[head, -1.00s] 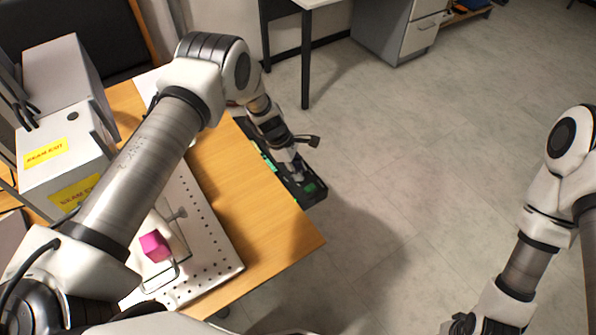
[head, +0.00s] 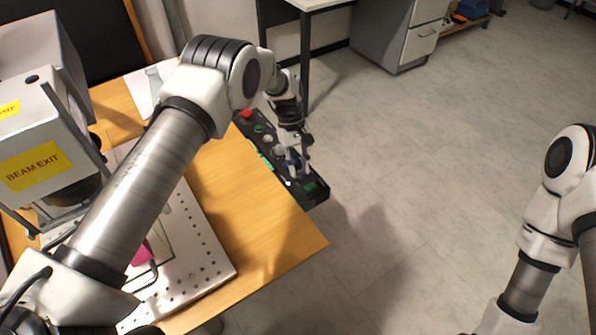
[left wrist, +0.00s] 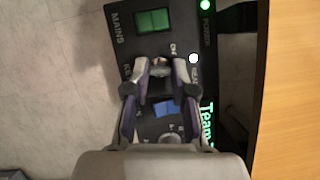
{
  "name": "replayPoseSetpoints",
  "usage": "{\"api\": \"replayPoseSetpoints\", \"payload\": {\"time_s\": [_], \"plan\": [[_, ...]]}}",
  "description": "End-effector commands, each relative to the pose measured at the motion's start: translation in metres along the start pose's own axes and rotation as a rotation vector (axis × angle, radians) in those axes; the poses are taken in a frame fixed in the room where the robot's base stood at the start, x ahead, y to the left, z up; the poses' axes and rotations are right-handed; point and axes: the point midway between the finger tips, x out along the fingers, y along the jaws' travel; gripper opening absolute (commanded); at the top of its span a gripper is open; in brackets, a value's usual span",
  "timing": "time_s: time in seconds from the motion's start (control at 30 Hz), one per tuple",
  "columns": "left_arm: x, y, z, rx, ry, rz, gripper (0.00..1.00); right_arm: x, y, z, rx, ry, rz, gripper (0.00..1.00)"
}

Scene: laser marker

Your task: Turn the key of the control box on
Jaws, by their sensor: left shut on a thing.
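The black control box (head: 313,196) is at the far right edge of the wooden table in the head view, with a red button (head: 247,114) at its far end. My left gripper (head: 297,166) is over the box. My right gripper is out of view.
The laser marker (head: 35,145) with yellow BEAM EXIT labels stands on the table at left. Below it lies a perforated plate (head: 215,262) with a pink block (head: 142,252). A blue switch (left wrist: 165,108) sits near the key. Open floor lies right of the table.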

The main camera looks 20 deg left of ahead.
Motion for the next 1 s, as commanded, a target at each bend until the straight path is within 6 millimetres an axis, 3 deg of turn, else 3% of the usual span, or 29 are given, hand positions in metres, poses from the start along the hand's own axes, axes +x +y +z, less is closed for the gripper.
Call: {"api": "replayPoseSetpoints", "payload": {"time_s": [0.1, 0.5, 1.0], "plan": [[0.004, 0.001, -0.001, 0.102, 0.001, -0.043, 0.0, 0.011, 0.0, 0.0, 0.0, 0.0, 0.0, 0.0], [0.002, 0.004, 0.001, 0.408, 0.0, -0.17, 0.0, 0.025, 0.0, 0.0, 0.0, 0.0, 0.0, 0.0], [0.001, 0.004, 0.001, 0.551, -0.001, -0.229, 0.0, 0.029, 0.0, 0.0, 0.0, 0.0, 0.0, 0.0]]}}
